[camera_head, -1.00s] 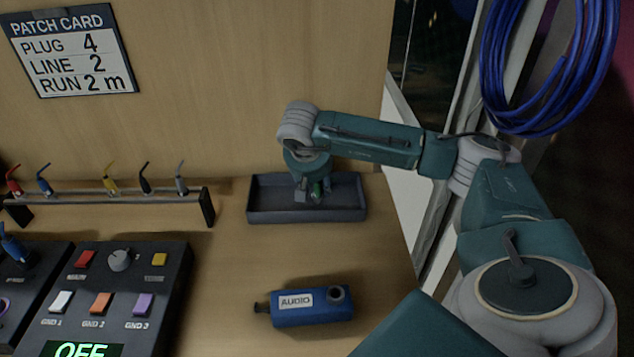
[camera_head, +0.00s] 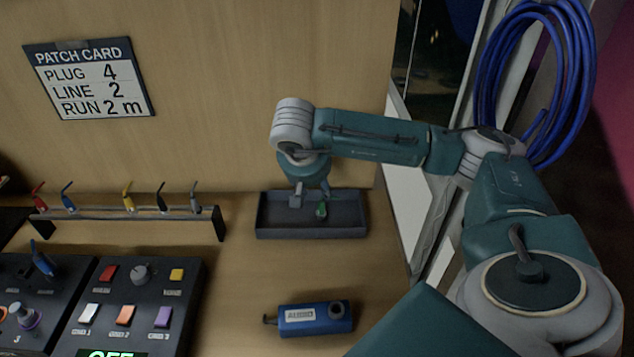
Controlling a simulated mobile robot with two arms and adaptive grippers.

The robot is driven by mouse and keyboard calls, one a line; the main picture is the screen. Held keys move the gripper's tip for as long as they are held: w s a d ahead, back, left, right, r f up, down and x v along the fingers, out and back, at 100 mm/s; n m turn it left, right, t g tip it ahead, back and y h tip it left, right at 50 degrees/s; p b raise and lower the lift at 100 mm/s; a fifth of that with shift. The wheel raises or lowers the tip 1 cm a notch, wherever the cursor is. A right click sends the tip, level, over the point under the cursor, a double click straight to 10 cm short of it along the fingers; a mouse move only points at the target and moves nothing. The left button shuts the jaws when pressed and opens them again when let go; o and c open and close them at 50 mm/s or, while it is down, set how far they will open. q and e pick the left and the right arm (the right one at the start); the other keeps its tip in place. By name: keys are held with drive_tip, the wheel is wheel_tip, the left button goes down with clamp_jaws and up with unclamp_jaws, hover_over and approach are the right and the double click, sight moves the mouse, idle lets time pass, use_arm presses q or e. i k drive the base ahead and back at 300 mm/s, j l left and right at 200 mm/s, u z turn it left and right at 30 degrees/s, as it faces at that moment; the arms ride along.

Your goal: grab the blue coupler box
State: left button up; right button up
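The blue coupler box (camera_head: 316,319) lies on the table at the lower middle. It has a white AUDIO label, a dark round socket on top at its right end and a small dark connector at its left end. My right gripper (camera_head: 309,203) points down over the dark grey tray (camera_head: 312,233), behind the box and apart from it. Its fingers look spread, with a gap between them. A small green piece (camera_head: 321,210) shows by the right finger; I cannot tell whether they touch. My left gripper is not in view.
A rack (camera_head: 130,214) with several coloured plugs stands left of the tray. A button panel (camera_head: 190,300) stands left of the box. A blue cable coil (camera_head: 490,80) hangs at the upper right. The table between tray and box is clear.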

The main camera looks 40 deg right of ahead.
sight(312, 318)
drive_tip(key=k+j, duration=0.15)
drive_tip(key=j, duration=0.25)
drive_tip(key=k+j, duration=0.2)
drive_tip(key=j, duration=0.15)
drive_tip(key=k+j, duration=0.15)
drive_tip(key=j, duration=0.25)
drive_tip(key=k+j, duration=0.15)
drive_tip(key=j, duration=0.2)
drive_tip(key=k+j, duration=0.2)
drive_tip(key=j, duration=0.2)
